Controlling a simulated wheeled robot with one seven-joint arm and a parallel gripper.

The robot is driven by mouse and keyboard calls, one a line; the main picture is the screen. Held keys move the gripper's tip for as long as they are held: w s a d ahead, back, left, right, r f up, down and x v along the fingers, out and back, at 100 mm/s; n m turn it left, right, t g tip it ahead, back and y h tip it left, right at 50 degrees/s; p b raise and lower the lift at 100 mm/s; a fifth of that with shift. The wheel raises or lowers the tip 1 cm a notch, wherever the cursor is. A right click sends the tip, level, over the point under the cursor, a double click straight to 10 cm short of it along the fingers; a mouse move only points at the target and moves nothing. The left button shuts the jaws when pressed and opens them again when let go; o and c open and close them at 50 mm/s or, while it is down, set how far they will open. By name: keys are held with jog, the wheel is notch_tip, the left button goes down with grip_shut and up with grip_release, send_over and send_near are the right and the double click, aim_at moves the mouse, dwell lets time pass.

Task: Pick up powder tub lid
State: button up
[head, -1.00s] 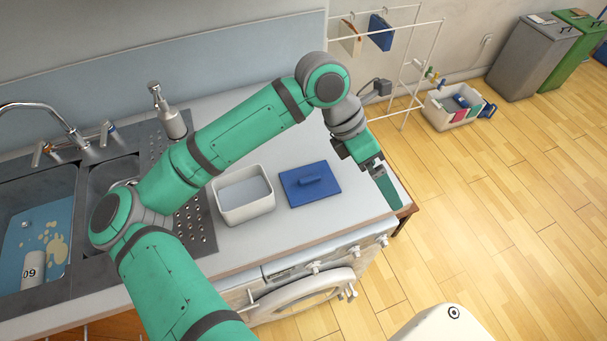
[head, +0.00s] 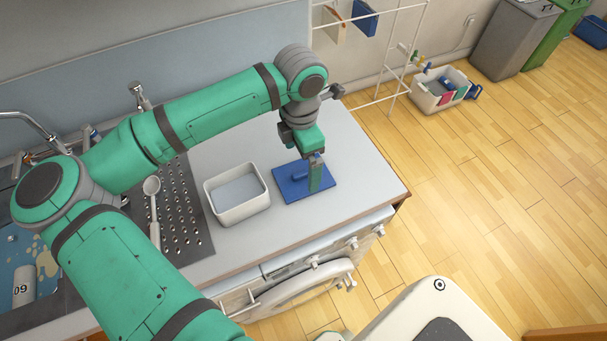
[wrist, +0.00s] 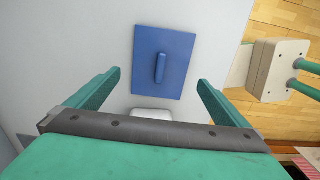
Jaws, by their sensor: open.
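The powder tub lid is a flat blue rectangle with a raised bar handle. In the head view the lid (head: 318,190) lies on the light countertop, right of the open tub, partly hidden by my gripper. In the wrist view the lid (wrist: 178,78) is fully visible ahead of the fingers, its handle in the middle. My gripper (head: 315,188) points down over the lid; the wrist view shows its fingers (wrist: 158,80) wide apart with nothing between them. The white tub (head: 238,213) stands open beside the lid; a bit of its rim shows at the bottom of the wrist view.
The countertop (head: 365,165) is clear right of the lid and ends at a front edge above a washing machine (head: 300,290). A white spoon-like utensil (head: 152,188) lies on the perforated drainboard (head: 180,215) at left. A wire rack (head: 395,60) stands behind.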

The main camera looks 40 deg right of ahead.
aim_at(303, 173)
jog(key=shift+d+f, duration=0.2)
jog(key=shift+f, duration=2.45)
jog(key=shift+s, duration=0.1)
jog(key=c, duration=0.9)
